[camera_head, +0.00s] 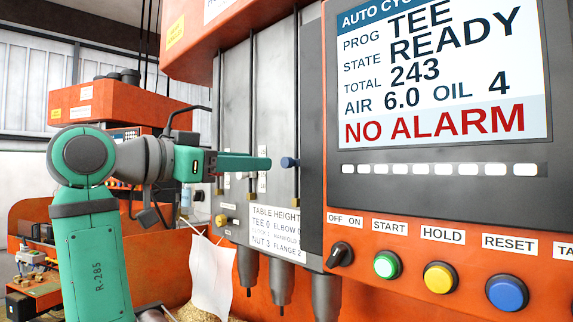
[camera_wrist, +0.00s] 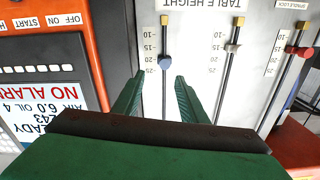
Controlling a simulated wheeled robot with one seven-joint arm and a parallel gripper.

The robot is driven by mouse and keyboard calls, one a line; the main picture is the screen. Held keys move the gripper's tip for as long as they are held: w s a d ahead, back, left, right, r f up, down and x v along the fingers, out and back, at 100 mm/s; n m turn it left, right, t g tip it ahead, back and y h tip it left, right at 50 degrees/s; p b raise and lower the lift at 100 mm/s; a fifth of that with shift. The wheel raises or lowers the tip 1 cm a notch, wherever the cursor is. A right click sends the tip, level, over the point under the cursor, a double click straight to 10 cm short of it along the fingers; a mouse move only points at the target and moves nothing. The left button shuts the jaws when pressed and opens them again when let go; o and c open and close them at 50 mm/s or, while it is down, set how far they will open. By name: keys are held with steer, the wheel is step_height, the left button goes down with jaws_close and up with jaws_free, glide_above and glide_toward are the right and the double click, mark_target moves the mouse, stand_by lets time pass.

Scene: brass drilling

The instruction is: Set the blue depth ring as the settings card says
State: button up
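The blue depth ring (camera_head: 289,162) sits on a thin vertical rod at the machine's grey front. In the wrist view the ring (camera_wrist: 165,63) stands near the -20 mark of its printed scale; its exact reading is too small to tell. My gripper (camera_head: 266,163) points at the ring at about its height, just short of it. In the wrist view my gripper (camera_wrist: 160,82) is open and empty, its green fingers either side of the ring's line, not touching it. No depth settings are readable; a white sheet (camera_head: 211,280) hanging below shows no legible text.
The screen (camera_head: 440,75) reads PROG TEE, READY, NO ALARM. A table height card (camera_head: 277,228) lists TEE 0. Start, hold and reset buttons (camera_head: 440,278) line the orange panel. Spindles (camera_head: 281,282) hang below.

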mark_target(285, 162)
steer(key=x, duration=1.2)
steer(key=shift+w+a, duration=0.35)
steer(key=shift+a, duration=0.05)
